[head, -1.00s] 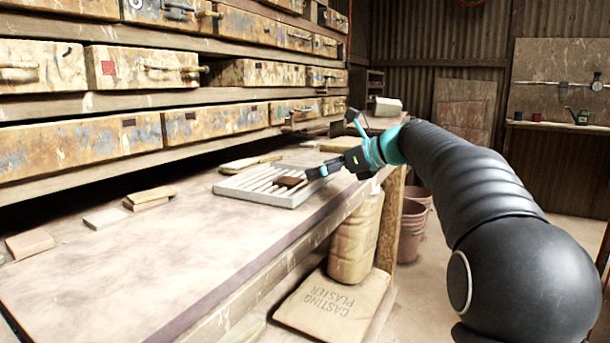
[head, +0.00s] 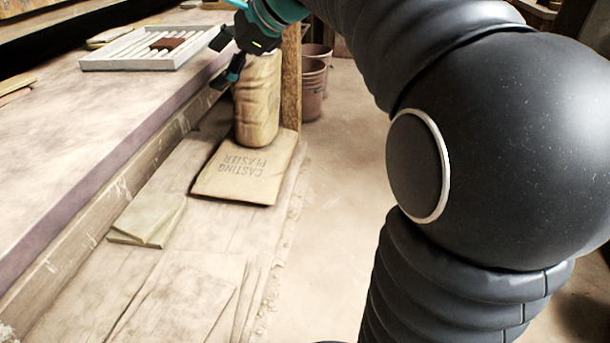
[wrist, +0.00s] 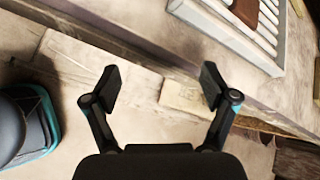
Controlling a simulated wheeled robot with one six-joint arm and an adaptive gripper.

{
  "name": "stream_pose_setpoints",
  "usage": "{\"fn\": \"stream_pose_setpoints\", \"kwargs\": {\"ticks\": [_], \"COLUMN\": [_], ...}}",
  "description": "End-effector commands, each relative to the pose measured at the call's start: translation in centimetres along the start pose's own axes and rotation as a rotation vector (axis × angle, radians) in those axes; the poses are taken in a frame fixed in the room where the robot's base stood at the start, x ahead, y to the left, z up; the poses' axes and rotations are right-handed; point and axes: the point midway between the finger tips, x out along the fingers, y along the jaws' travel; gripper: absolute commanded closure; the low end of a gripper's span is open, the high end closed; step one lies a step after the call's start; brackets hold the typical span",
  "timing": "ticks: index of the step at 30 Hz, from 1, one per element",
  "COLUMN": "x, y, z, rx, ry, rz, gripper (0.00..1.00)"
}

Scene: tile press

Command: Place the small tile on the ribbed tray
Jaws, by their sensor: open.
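The small tile (head: 168,43) is reddish brown and lies on the white slats of the ribbed tray (head: 112,66), near the tray's right side. In the wrist view the tile (wrist: 245,11) shows at the top edge, partly cut off, on the tray (wrist: 274,66). My gripper (head: 222,62) is off the tray's right side, beyond the bench's front edge, apart from the tile. In the wrist view my gripper (wrist: 163,88) has its two fingers spread wide with nothing between them.
The bench top (head: 60,130) is clear in front of the tray. Below it, a lower shelf holds a casting plaster bag (head: 243,175), an upright sack (head: 257,105) and a folded pale packet (head: 147,218). Buckets (head: 312,85) stand on the floor behind, by a wooden post (head: 291,78).

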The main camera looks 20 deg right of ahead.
Motion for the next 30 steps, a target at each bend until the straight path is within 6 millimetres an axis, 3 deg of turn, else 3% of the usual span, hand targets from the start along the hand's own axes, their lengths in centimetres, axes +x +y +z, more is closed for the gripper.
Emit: {"fn": "stream_pose_setpoints", "kwargs": {"ticks": [1, 9, 16, 22, 30], "x": [-0.3, -1.7, -2.8, -3.2, -3.3], "y": [2.7, 16.2, 26.2, 30.6, 31.5], "z": [-0.1, -4.0, -8.8, -11.7, -12.5], "rx": [-0.11, -0.784, -1.348, -1.644, -1.711], "ry": [0.049, 0.293, 0.422, 0.462, 0.467], "rz": [0.017, 0.187, 0.405, 0.544, 0.58], "gripper": [0.15, 0.15, 0.15, 0.15, 0.15]}}
